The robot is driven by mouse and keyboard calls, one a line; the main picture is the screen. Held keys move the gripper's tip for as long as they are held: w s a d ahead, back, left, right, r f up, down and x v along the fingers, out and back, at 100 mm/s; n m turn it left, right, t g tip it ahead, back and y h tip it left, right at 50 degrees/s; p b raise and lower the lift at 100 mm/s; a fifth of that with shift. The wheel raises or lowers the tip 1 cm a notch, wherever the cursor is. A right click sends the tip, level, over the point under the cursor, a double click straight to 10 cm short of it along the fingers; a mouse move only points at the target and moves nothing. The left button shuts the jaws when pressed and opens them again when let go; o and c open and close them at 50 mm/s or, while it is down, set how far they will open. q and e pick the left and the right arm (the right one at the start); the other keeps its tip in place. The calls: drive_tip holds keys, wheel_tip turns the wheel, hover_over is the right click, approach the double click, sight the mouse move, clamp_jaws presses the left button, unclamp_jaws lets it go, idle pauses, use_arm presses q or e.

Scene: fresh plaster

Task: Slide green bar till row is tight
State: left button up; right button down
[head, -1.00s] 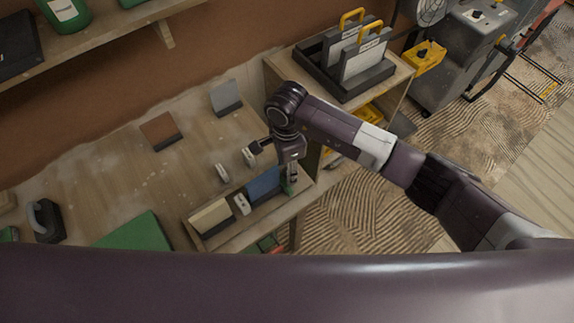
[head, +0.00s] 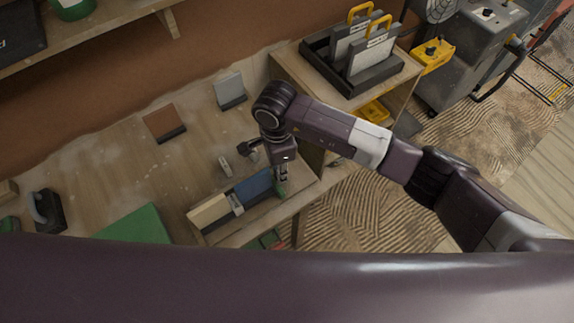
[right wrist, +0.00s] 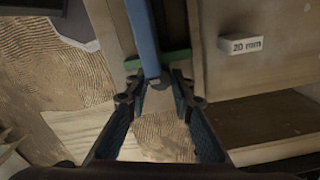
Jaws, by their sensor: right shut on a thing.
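The green bar (head: 282,189) stands across the wooden tray (head: 258,211), at the right end of the row. My right gripper (head: 281,179) is shut on it from above. In the right wrist view the green bar (right wrist: 176,55) crosses beyond the fingertips (right wrist: 158,78), with the blue block (right wrist: 143,32) against it. In the head view the row runs from a cream block (head: 209,211) through a white spacer (head: 236,204) to the blue block (head: 254,187). These look pressed together, though small gaps cannot be ruled out. My left gripper is out of view.
Loose white spacers lie behind the tray, one at the left (head: 225,166); a 20 mm spacer (right wrist: 240,45) shows in the right wrist view. A brown block (head: 164,124), a grey block (head: 230,91) and a green sheet (head: 135,226) are on the bench. A shelf unit (head: 300,65) stands right.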

drive_tip(key=c, duration=1.7)
unclamp_jaws()
drive_tip(key=shift+a, duration=0.1)
drive_tip(key=shift+o, duration=0.2)
drive_tip(key=shift+r, duration=0.1)
wheel_tip(320, 180, up, 12)
